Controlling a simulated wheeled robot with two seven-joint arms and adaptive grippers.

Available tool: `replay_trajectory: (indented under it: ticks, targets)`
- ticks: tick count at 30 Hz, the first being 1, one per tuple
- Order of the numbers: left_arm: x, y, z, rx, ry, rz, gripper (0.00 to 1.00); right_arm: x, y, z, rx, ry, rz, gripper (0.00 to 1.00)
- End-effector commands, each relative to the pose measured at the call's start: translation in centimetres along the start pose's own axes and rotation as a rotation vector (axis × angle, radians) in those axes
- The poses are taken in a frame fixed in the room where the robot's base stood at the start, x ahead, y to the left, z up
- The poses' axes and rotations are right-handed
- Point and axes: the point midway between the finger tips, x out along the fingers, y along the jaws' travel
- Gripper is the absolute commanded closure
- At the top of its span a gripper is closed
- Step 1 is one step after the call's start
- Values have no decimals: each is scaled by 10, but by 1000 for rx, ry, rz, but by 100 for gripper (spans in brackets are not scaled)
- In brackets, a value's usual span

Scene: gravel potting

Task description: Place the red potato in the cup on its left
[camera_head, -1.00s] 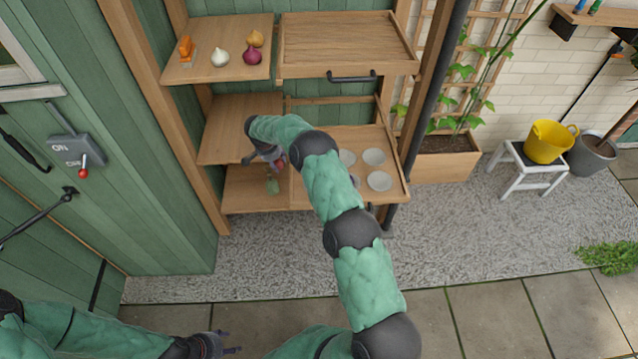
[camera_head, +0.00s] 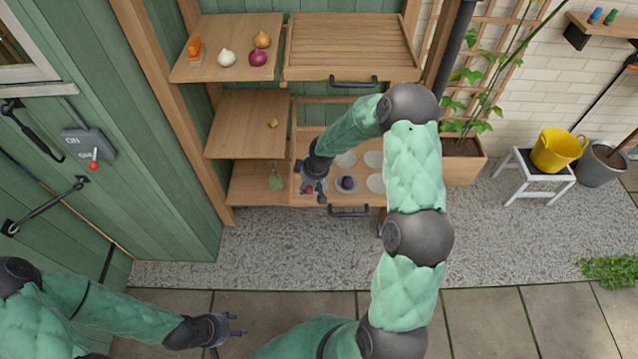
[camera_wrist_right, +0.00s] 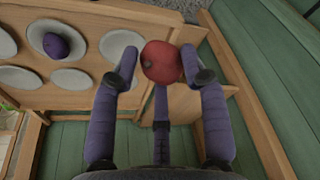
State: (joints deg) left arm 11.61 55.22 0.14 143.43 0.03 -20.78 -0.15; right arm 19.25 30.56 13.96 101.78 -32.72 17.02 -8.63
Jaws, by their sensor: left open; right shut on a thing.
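The red potato (camera_wrist_right: 161,62) is held between the fingertips of my right gripper (camera_head: 312,190), which is shut on it; in the head view the potato (camera_head: 309,190) is partly hidden by the fingers. They hang over the left end of the pull-out board. A purple potato (camera_head: 347,183) sits in a white cup, also in the right wrist view (camera_wrist_right: 55,45). An empty white cup (camera_wrist_right: 110,45) is beside that one, close to the held potato; the gripper mostly hides it in the head view. My left gripper (camera_head: 234,326) is open and empty, low over the paving.
Other empty white cups (camera_head: 373,159) stand on the board (camera_head: 300,150). A small yellow potato (camera_head: 272,123) lies on the middle shelf, and a green bottle (camera_head: 276,180) stands on the lower shelf. Onions (camera_head: 258,58) are on the top left shelf.

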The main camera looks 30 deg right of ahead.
Motion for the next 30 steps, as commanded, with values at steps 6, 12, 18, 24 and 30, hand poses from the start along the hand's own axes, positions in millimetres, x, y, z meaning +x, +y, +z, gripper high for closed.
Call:
replay_trajectory:
  ticks: [6,12,18,24,30]
  targets:
    - [-4,1,0,0,0,0,49,-13,-13,16,-103,0,-28,88]
    - [-2,1,0,0,0,0,49,-2,-1,11,-121,-1,-32,88]
    - [6,-2,0,0,0,0,49,22,32,-6,-119,0,-31,88]
    - [16,-6,-1,0,0,0,49,48,62,-22,-119,-1,-33,88]
    - [27,-10,-1,0,0,0,49,81,83,-28,-120,-1,-32,88]
